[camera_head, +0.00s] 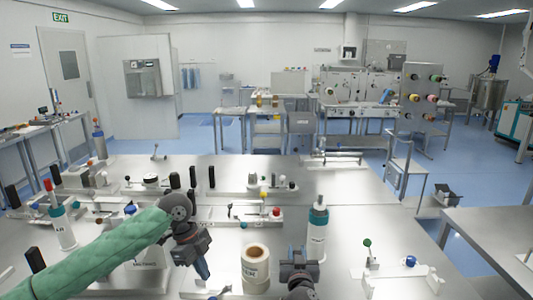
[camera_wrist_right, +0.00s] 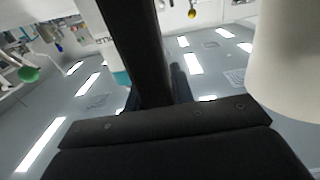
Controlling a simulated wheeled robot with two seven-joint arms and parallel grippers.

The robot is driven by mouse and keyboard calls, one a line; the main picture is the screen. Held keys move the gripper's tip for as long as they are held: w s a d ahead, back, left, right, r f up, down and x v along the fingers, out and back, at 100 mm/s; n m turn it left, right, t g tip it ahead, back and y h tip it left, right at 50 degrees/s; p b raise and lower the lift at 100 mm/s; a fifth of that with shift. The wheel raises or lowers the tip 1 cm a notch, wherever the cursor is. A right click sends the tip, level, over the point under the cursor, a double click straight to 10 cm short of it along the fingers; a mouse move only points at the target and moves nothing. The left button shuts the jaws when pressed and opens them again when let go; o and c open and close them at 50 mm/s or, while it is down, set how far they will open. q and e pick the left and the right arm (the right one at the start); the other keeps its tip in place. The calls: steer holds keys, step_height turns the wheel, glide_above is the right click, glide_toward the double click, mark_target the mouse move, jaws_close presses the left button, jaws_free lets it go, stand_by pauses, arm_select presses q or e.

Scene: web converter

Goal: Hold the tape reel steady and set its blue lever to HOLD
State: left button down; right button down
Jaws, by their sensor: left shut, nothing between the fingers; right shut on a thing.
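The cream tape reel (camera_head: 256,265) stands at the front of the table, with dark print on its side. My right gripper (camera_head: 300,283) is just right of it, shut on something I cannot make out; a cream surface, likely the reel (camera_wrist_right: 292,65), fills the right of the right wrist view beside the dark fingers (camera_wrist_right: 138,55). My left gripper (camera_head: 201,268) is shut and empty, left of the reel and apart from it. Blue knobs show on a right-hand fixture (camera_head: 411,261) and at the left (camera_head: 130,209). I cannot tell which lever belongs to the reel, nor read any HOLD mark.
A bottle with a teal label (camera_head: 317,228) stands behind my right gripper. A green-knobbed lever (camera_head: 367,243) rises at the right. A small fixture with red and yellow knobs (camera_head: 255,212) lies behind the reel. A red-capped bottle (camera_head: 60,222) stands at the left.

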steer(key=shift+f, duration=0.4)
steer(key=c, duration=1.4)
jaws_free()
steer(key=shift+o, duration=1.4)
steer(key=shift+w+r, duration=0.1)
steer(key=shift+r, duration=0.1)
steer(key=shift+r, duration=0.1)
steer(key=s, duration=1.2)
steer(key=shift+a, duration=0.15)
